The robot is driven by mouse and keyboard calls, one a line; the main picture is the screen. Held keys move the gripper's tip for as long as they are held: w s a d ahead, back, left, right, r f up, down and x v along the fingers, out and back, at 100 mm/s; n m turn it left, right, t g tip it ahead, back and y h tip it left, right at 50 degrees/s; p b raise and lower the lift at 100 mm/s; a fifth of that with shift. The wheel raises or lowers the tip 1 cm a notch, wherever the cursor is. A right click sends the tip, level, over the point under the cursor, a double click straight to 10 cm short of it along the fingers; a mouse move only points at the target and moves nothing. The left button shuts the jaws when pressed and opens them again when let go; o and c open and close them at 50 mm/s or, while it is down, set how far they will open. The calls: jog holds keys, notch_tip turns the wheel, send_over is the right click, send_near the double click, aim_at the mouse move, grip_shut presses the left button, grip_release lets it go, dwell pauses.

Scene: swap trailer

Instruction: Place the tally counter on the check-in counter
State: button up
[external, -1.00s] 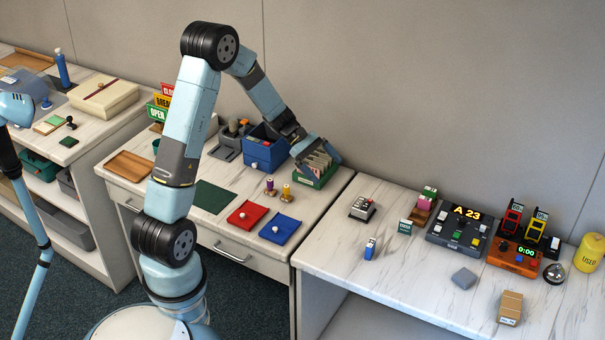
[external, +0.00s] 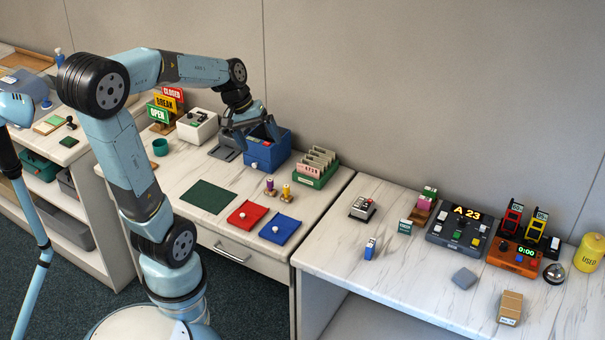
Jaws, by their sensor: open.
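My gripper (external: 256,137) is open above the blue box (external: 267,155) on the middle desk, pointing down. Its fingers overlap the box's top edge in this view, and I cannot tell whether they touch it or what lies inside. I cannot surely identify the tally counter. A small silver device with a dark base (external: 362,208) at the left of the right-hand counter (external: 335,255) could be it. I cannot tell for certain which surface is the check-in counter.
A green card box (external: 318,176) stands right of the blue box. Red (external: 246,216) and blue (external: 280,229) mats, two small spools and a dark green mat (external: 208,197) lie in front. A white box (external: 197,125) and sign stand (external: 164,107) are left. The right-hand counter holds a display panel (external: 459,228).

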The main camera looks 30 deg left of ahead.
jog(key=s+a+r+m+t+y, duration=0.3)
jog(key=s+a, duration=0.4)
jog(key=s, duration=0.4)
jog(key=shift+a+r+m+t+y, duration=0.4)
jog(key=shift+r+t+y, duration=0.1)
jog(key=shift+r, duration=0.45)
